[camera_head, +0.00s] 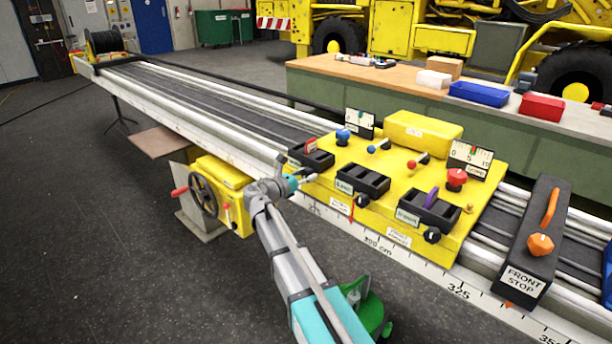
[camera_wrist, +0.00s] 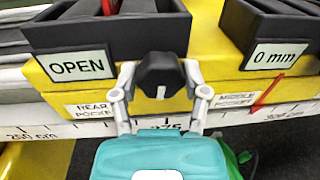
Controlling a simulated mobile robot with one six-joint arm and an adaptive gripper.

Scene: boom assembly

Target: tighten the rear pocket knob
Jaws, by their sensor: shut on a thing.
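The rear pocket knob (camera_wrist: 160,72) is a dark, faceted knob with a white mark at its lower middle. It sits on the front of the black rear pocket (camera_wrist: 125,32), right of a sign reading OPEN (camera_wrist: 78,66). A REAR POCKET label (camera_wrist: 90,111) is partly covered below. My gripper (camera_wrist: 159,80) has one finger on each side of the knob and is shut on it. In the head view my gripper (camera_head: 303,179) reaches the front left of the yellow carriage (camera_head: 420,150), by the rear pocket (camera_head: 312,157); the knob is hidden there.
The middle pocket (camera_head: 362,181) and front pocket (camera_head: 430,211) stand to the right, each with a dark knob. The front stop (camera_head: 530,250) is farther right on the rail. A yellow handwheel unit (camera_head: 225,190) is left of my arm.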

